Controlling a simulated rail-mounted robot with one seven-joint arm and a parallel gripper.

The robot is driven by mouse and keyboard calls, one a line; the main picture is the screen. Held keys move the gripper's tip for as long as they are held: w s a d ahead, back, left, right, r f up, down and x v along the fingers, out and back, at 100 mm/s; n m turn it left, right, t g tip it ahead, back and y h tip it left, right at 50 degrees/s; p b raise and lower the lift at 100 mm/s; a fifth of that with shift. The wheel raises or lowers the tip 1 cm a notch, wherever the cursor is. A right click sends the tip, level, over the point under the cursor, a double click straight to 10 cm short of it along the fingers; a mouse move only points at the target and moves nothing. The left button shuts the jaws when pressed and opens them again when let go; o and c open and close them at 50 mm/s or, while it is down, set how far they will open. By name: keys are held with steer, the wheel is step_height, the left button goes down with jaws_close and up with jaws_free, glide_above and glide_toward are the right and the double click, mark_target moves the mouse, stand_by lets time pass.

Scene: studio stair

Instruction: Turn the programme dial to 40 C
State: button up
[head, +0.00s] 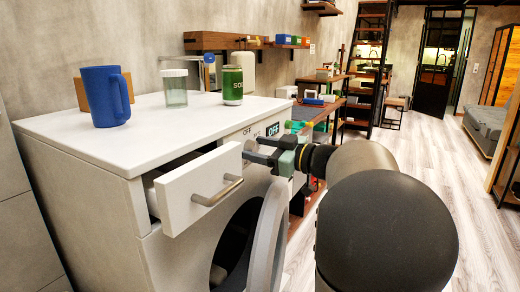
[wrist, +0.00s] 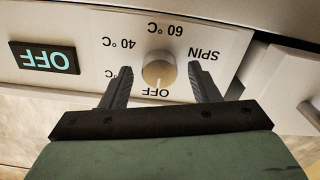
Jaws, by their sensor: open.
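The programme dial (wrist: 158,69) is a round beige knob on the white panel, upside down in the wrist view. Its pale mark points at the OFF label (wrist: 157,93). The 40 °C label (wrist: 121,43) is at the dial's upper left, 60 °C at the top and SPIN at the right. A label at the left is partly hidden by a finger. The display (wrist: 44,58) reads OFF. My gripper (wrist: 160,66) is open, one finger on each side of the dial, with visible gaps. In the head view my gripper (head: 259,152) is at the panel and hides the dial.
The washer's drawer (head: 200,188) is pulled out left of my gripper, and its round door (head: 268,238) stands open below. A blue mug (head: 105,96), a clear jar (head: 174,88) and a green can (head: 232,85) stand on the white top. Open floor lies to the right.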

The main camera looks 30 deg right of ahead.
steer(key=c, duration=1)
steer(key=shift+o, duration=0.2)
steer(key=shift+f+b, duration=0.1)
steer(key=shift+b, duration=0.2)
